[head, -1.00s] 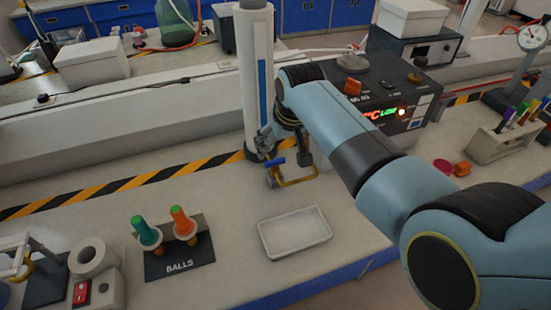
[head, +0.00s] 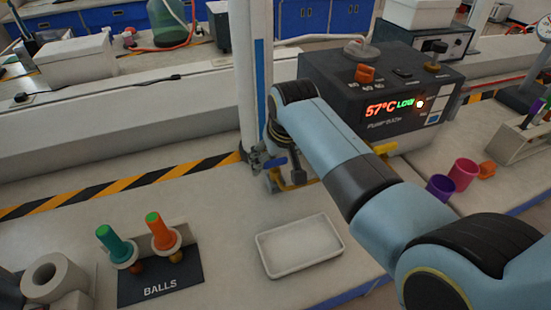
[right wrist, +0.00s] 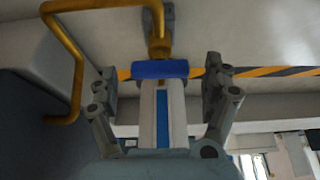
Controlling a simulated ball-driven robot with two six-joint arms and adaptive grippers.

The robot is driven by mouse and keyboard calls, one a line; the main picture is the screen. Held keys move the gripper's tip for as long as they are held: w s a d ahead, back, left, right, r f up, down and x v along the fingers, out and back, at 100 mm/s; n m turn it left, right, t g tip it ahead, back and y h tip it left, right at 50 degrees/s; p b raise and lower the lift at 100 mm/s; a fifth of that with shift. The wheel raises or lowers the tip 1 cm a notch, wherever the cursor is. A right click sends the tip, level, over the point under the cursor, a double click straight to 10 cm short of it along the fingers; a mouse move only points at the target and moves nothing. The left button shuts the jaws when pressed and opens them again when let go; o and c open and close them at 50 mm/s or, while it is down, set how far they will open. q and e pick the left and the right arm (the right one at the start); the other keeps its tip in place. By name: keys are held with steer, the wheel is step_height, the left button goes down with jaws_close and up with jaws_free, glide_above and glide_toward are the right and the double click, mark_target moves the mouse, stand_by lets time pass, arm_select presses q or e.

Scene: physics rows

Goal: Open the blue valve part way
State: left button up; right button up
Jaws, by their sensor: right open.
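The blue valve handle (head: 275,163) sits on a brass-yellow pipe fitting (head: 274,183) at the foot of the white column. In the right wrist view the blue handle (right wrist: 160,69) lies crosswise in front of the palm, with the brass valve stem (right wrist: 158,42) beyond it. My right gripper (head: 264,159) is at the valve, partly hidden by its own arm. In the right wrist view its two fingers (right wrist: 162,80) are open, one on each side of the handle, with small gaps showing. My left gripper is not in view.
A bent yellow pipe (right wrist: 75,60) runs close beside my right gripper. The white column (head: 251,80) stands just behind it. A dark heater box (head: 385,95) reads 57°C LOW. A white tray (head: 299,246) and a BALLS stand (head: 160,285) are in front.

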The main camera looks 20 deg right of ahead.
steer(key=c, duration=1.2)
steer(key=shift+r+n+p, duration=0.1)
steer(key=shift+n+p, duration=0.6)
steer(key=shift+p, duration=0.1)
steer(key=shift+d+n+y+p, duration=0.15)
steer(key=shift+n+y+p, duration=0.6)
steer(key=shift+n, duration=0.45)
steer(key=shift+w+n+g+y+p, duration=0.1)
steer(key=shift+n+g+y+p, duration=0.35)
steer(key=shift+n, duration=0.75)
steer(key=shift+n+g+y, duration=0.3)
steer(key=shift+n+g, duration=0.05)
steer(key=shift+n, duration=1.05)
